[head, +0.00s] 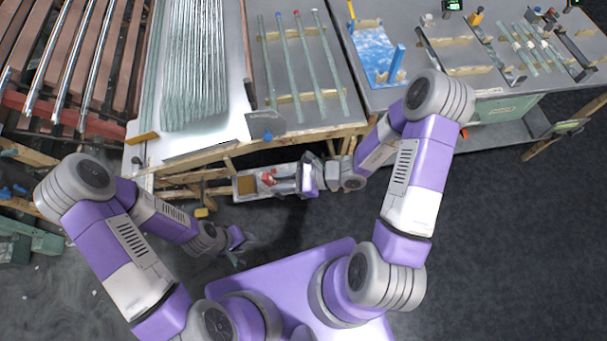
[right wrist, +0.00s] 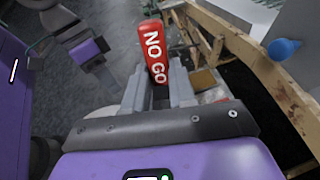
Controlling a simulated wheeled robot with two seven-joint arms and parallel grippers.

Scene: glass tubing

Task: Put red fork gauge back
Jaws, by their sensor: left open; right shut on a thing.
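The red fork gauge (right wrist: 152,48), lettered NO GO in white, stands up between the fingers of my right gripper (right wrist: 160,84) in the right wrist view. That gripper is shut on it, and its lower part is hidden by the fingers. In the head view the gauge is a small red patch (head: 267,178) at the tips of my right gripper (head: 283,180), over a pale tray (head: 283,190) below the bench front. I cannot tell whether the gauge touches the tray. My left gripper (head: 237,243) is open and empty, low over the floor.
The tray holds a tan block (head: 246,185). The wooden bench edge (head: 215,155) runs just behind the tray, with a blue knob (head: 267,135) above. Glass tubes (head: 305,65) lie on the bench racks. Dark floor (head: 500,220) is clear to the right.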

